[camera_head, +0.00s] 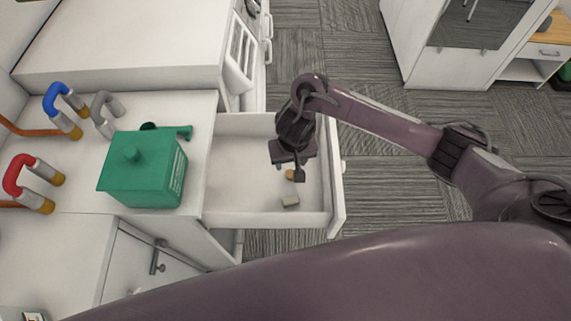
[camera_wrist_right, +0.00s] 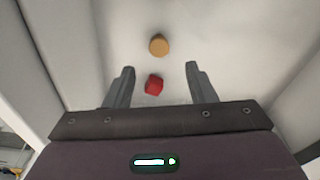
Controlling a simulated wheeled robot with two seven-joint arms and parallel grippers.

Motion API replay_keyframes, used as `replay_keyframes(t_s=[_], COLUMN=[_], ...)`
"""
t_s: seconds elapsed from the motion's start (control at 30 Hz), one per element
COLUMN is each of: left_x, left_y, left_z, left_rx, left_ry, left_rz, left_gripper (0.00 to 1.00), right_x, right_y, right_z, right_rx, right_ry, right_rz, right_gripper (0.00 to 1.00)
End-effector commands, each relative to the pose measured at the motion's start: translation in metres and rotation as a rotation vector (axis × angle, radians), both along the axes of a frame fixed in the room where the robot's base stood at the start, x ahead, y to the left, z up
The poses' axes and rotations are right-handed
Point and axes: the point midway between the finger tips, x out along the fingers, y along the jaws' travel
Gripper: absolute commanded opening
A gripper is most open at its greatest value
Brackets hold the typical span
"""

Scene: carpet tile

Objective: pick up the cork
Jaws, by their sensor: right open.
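A tan round piece that looks like the cork (camera_wrist_right: 158,45) lies on the floor of an open white drawer (camera_head: 240,184). It also shows in the head view as a small orange-tan spot (camera_head: 289,174) just below my right gripper (camera_head: 288,170). In the wrist view my right gripper (camera_wrist_right: 160,69) is open, with nothing held. The cork is beyond the fingertips, roughly centred between them. My left gripper is not in view.
A small red piece (camera_wrist_right: 154,85) lies between the fingers in the wrist view. A green box (camera_head: 142,170) and coloured padlock-like handles (camera_head: 62,105) are on the counter at left.

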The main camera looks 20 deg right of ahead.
Motion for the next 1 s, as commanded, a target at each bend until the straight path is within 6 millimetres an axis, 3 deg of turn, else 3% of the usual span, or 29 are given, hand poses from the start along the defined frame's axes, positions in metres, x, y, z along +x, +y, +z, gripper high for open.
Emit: replay_keyframes(t_s=[0.17,0.47,0.63,0.9,1.0], left_x=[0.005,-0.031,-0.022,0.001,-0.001], left_y=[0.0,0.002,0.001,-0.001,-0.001], left_z=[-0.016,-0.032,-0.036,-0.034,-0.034], left_rx=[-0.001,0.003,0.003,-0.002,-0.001], left_ry=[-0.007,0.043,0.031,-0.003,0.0], left_rz=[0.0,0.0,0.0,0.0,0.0], left_gripper=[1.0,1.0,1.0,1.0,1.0], right_x=[0.001,0.007,0.01,0.011,0.011], right_y=[-0.003,-0.002,-0.002,-0.001,-0.001], right_z=[-0.02,-0.053,-0.074,-0.077,-0.077], right_rx=[-0.007,-0.007,-0.007,-0.005,-0.005], right_ry=[0.009,0.009,0.007,0.005,0.005], right_rz=[-0.015,-0.014,-0.014,-0.012,-0.012], right_gripper=[0.5,0.5,0.5,0.5,0.4])
